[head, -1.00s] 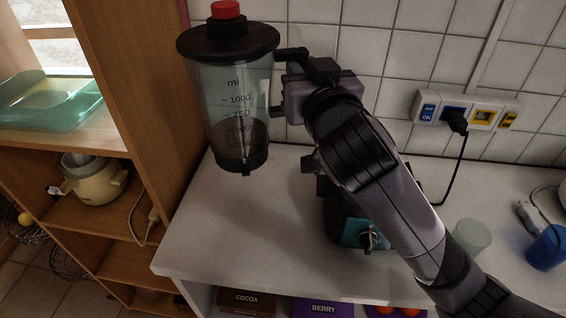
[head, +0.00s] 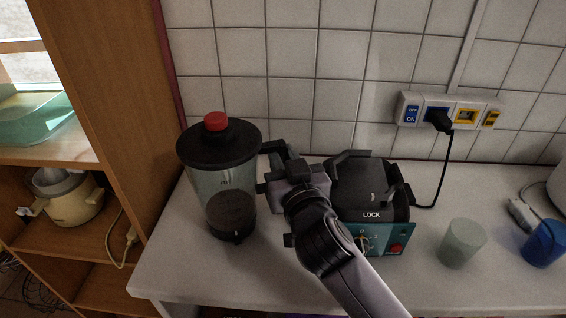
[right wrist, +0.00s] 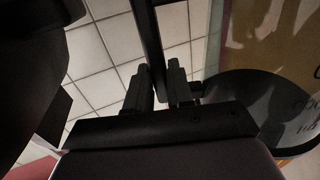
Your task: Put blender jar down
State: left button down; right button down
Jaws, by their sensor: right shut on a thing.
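The blender jar (head: 222,188) is clear with a black lid, a red cap and dark contents. It stands upright at the left end of the white counter (head: 180,270); I cannot tell whether its base touches the surface. My right gripper (head: 272,162) is shut on the jar's handle, to the right of the jar. In the right wrist view the fingers (right wrist: 160,88) close around the dark handle bar (right wrist: 150,45). The teal and black blender base (head: 370,205), marked LOCK, stands right of the gripper, partly hidden by my arm. My left gripper is not in view.
A pale green cup (head: 462,243) and a blue cup (head: 544,245) stand at the right. A socket strip (head: 450,110) with a black plug is on the tiled wall. A wooden shelf (head: 110,110) rises beside the counter's left edge and holds a cream juicer (head: 72,197).

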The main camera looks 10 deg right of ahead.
dwell(0.4)
jog(key=c, duration=1.1)
grip_release()
jog(key=shift+f, duration=0.25)
jog(key=shift+o, duration=0.5)
jog(key=shift+r, duration=0.15)
